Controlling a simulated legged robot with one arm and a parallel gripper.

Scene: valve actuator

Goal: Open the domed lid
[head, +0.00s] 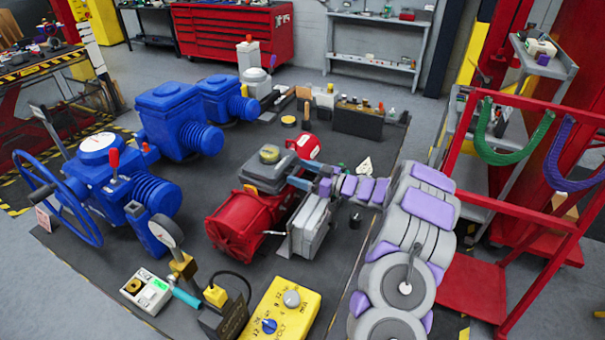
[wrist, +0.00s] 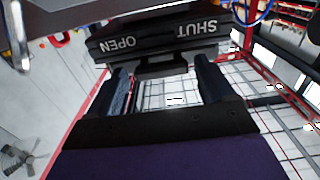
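The domed lid (head: 267,171) is dark grey with a small round dome on top, on the red actuator (head: 243,222) near the middle of the head view. In the wrist view the dark housing (wrist: 160,36) bears the words OPEN and SHUT, upside down. A dark tab or handle (wrist: 160,67) sticks out below the lettering. My gripper (wrist: 163,72) is open, one finger on each side of this tab. The fingertips are close to the housing; contact cannot be told. In the head view my gripper (head: 311,178) is at the right side of the lid.
Blue valve actuators (head: 170,125) with a handwheel are on the left. A red rail frame (head: 545,107) stands right.

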